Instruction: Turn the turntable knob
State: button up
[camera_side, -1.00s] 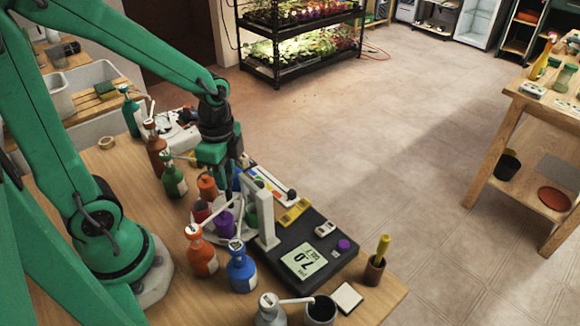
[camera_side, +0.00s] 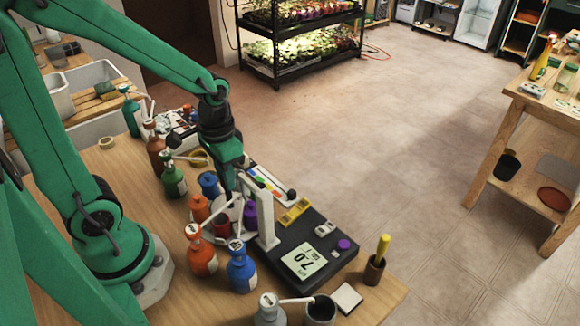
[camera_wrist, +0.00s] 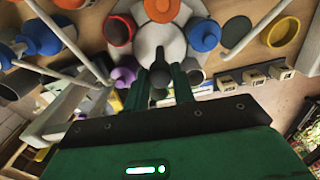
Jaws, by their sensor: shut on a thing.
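The turntable is a pale round disc (camera_wrist: 177,42) carrying several coloured pots. My gripper (camera_wrist: 160,78) is shut on the dark grey knob (camera_wrist: 160,70) at its middle, a finger on each side. In the side view my gripper (camera_side: 236,196) reaches down among the pots and the knob is hidden. The blue pot (camera_side: 208,184) is at the back left, the orange pot (camera_side: 200,208) at the left, the red pot (camera_side: 221,226) at the front and the purple pot (camera_side: 250,214) at the right.
Orange (camera_side: 202,257) and blue (camera_side: 241,270) pump bottles stand close in front of the turntable; a green bottle (camera_side: 174,180) stands left. A white post (camera_side: 265,220) and a black scale (camera_side: 325,245) reading 7.0 are at the right. Bare wood lies at the left.

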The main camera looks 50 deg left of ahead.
jog(key=n, duration=0.4)
jog(key=shift+n, duration=0.3)
jog(key=n, duration=0.5)
dwell(0.3)
jog(key=o, duration=1)
jog(key=shift+r, duration=0.15)
jog(key=shift+r, duration=3.8)
jog(key=shift+r, duration=0.1)
